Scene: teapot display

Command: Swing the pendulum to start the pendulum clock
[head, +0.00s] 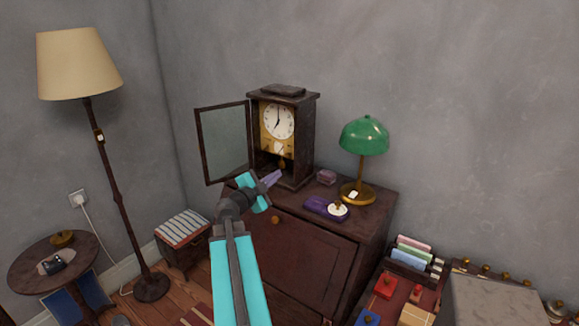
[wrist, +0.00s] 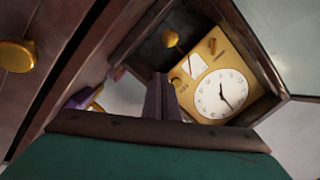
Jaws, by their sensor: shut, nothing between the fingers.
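The pendulum clock (head: 308,108) stands on the dark wooden cabinet, with its glass door (head: 225,143) swung open to the left. Its white dial (head: 279,121) sits on a gold plate. The gold pendulum bob (head: 282,164) hangs below the plate. In the wrist view the clock appears turned, with the dial (wrist: 221,94) at the right and the round bob (wrist: 170,38) near the top. My gripper (head: 272,179) is shut and empty, in front of the clock's lower opening. Its purple-grey fingers (wrist: 161,98) point toward the case. I cannot tell whether they touch anything.
A green lamp (head: 364,136) and a purple object with a white disc (head: 327,208) stand on the cabinet (head: 300,258) right of the clock. A small pinkish box (head: 326,177) lies beside the case. A floor lamp (head: 112,190) stands at the left.

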